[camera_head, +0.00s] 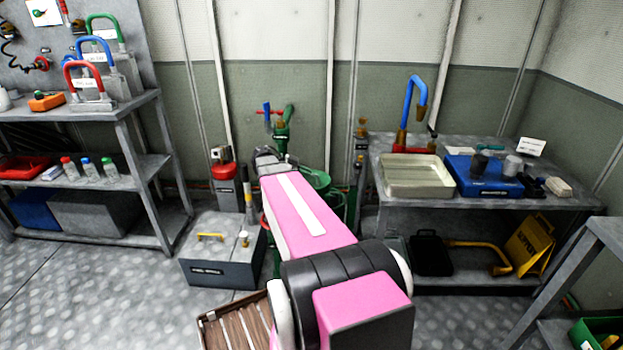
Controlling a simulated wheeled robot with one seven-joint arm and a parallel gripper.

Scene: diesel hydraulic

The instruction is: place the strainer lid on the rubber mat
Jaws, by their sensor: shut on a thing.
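My gripper (268,156) is at the far end of my pink arm, in front of the green pipework at the back wall. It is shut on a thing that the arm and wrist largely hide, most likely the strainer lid. The lid's shape and tilt cannot be made out. I cannot clearly pick out the rubber mat. The right bench (380,152) bears a pale tray (412,188) and a blue flat-topped thing (492,188) with dark and grey cylinders.
A grey steel box (215,268) stands on the floor left of my arm, with a slatted wooden crate (215,325) in front. Left shelves (140,106) hold padlock-like blocks and bottles. A yellow sign (531,244) is on the right bench's lower shelf. Open floor lies at left.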

